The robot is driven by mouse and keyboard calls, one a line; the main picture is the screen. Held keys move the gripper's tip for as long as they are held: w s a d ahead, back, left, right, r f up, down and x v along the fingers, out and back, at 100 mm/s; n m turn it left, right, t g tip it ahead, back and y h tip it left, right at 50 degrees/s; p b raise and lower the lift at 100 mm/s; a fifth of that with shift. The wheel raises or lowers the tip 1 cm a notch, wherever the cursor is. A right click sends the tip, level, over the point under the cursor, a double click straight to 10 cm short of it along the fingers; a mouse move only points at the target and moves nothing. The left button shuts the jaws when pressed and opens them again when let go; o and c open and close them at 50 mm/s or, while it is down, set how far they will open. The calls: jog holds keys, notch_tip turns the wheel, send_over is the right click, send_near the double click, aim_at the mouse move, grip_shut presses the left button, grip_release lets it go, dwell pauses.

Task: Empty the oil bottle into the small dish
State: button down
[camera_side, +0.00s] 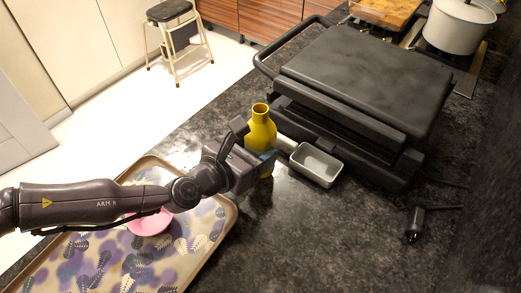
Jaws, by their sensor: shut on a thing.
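A yellow bottle (262,131) with a narrow open neck stands upright on the dark counter, in front of the black grill. My gripper (256,146) reaches in from the left and is shut on the bottle's body, with a finger on each side. The gripper hides part of the bottle's lower left side, and I cannot tell whether its base touches the counter. A small pink dish (150,224) sits on the patterned tray at the lower left, partly hidden behind my arm.
The patterned tray (224,222) fills the lower left. A large black grill (350,80) stands close behind the bottle, with a metal drip tray (316,165) beside it. A small dark object (415,224) lies at right. A pot (457,25) stands at the back right. The front counter is clear.

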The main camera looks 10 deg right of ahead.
aim_at(249, 142)
jog(key=shift+r, duration=0.15)
jog(key=shift+r, duration=1.4)
jog(key=w+a+r+n, duration=0.1)
jog(key=w+a+r, duration=0.15)
jog(key=a, duration=0.25)
jog(key=w+a+r, duration=0.2)
jog(key=a+r, duration=0.1)
jog(key=a, duration=0.3)
jog(key=s+a+f+n+t+y, duration=0.1)
jog(key=s+a, duration=1)
jog(key=s, duration=0.2)
jog(key=shift+a+f+t+y, duration=0.3)
jog(key=shift+a+t+y, duration=0.05)
jog(key=shift+t+y, duration=0.05)
